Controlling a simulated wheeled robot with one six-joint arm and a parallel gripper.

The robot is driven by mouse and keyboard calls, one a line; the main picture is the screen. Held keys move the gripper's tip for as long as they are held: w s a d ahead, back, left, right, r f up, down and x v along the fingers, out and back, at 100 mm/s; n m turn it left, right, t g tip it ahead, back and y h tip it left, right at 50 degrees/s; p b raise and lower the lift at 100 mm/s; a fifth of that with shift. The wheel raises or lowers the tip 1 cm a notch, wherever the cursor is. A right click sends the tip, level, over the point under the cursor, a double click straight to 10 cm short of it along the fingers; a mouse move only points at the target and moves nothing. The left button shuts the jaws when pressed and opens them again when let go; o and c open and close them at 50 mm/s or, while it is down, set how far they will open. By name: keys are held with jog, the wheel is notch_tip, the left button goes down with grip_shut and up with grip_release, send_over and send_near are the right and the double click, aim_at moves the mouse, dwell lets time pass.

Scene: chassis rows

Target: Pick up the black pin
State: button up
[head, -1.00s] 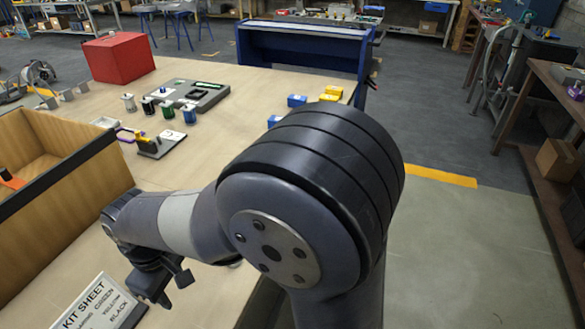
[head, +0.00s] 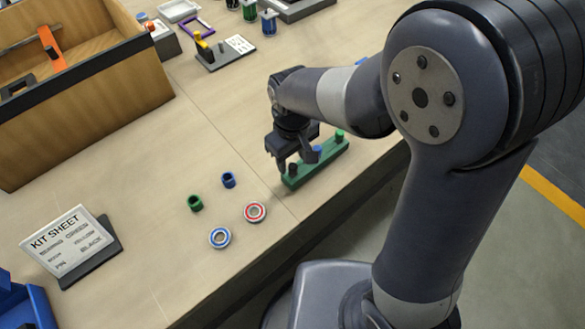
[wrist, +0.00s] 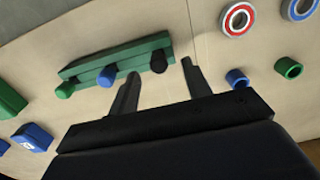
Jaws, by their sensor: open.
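A green block (head: 322,166) lies near the table's front edge with a row of pins standing in it: green (head: 339,135), blue (head: 317,151) and the black pin (head: 292,169) at the near-left end. In the wrist view, the black pin (wrist: 159,62) is at the right end of the green block (wrist: 88,66). My gripper (head: 297,163) is open and empty above that end of the block. In the wrist view, my gripper's fingers (wrist: 160,74) are spread, with the black pin seen between their tips. I cannot tell how far above it they are.
Green (head: 195,203) and blue (head: 229,180) rings and two bearings (head: 255,212) (head: 220,238) lie left of the block. A kit sheet sign (head: 68,241) stands further left, with a wooden bin (head: 90,110) behind it. The table between is clear.

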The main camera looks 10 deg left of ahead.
aim_at(293, 166)
notch_tip(293, 166, down, 5)
jog(key=shift+w, duration=0.15)
jog(key=shift+c, duration=0.3)
grip_shut()
dwell(0.3)
notch_tip(293, 166, up, 10)
jog(key=shift+r, duration=0.1)
dwell(0.4)
jog(key=shift+p, duration=0.35)
